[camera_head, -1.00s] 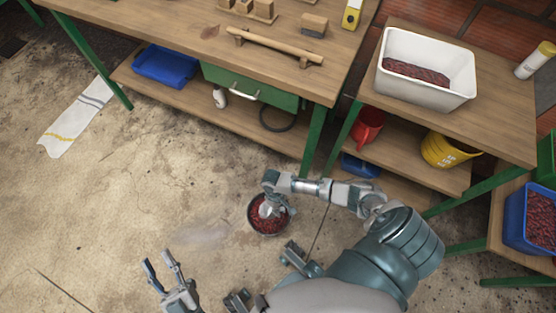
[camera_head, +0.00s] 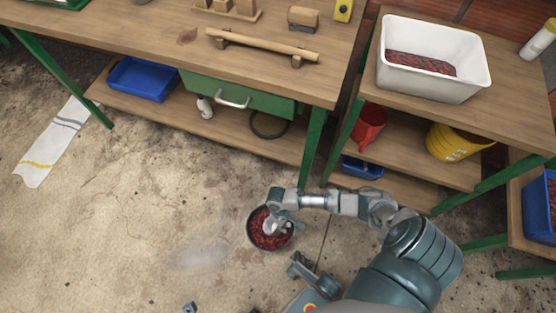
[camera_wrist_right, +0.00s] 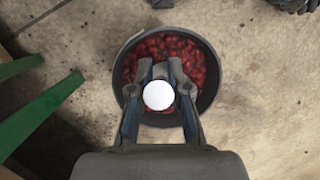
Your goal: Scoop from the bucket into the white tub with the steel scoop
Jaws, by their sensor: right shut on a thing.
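The dark round bucket (camera_head: 250,236) stands on the floor with red coffee cherries in it. It also shows in the right wrist view (camera_wrist_right: 122,62). My right gripper (camera_head: 275,224) is over the bucket, shut on the steel scoop, whose pale round end (camera_wrist_right: 158,95) shows between the fingers. The scoop's bowl is hidden or too small to make out. The white tub (camera_head: 430,88) stands on the right-hand table and holds a layer of dark red cherries. Only a small tip of my left gripper (camera_head: 190,307) shows at the bottom edge.
The right-hand table (camera_head: 510,110) has a white bottle (camera_head: 538,40). Its lower shelf holds a red jug (camera_head: 368,125) and a yellow bucket (camera_head: 452,142). A blue crate of cherries (camera_head: 538,215) is at the far right. The floor left of the bucket is clear.

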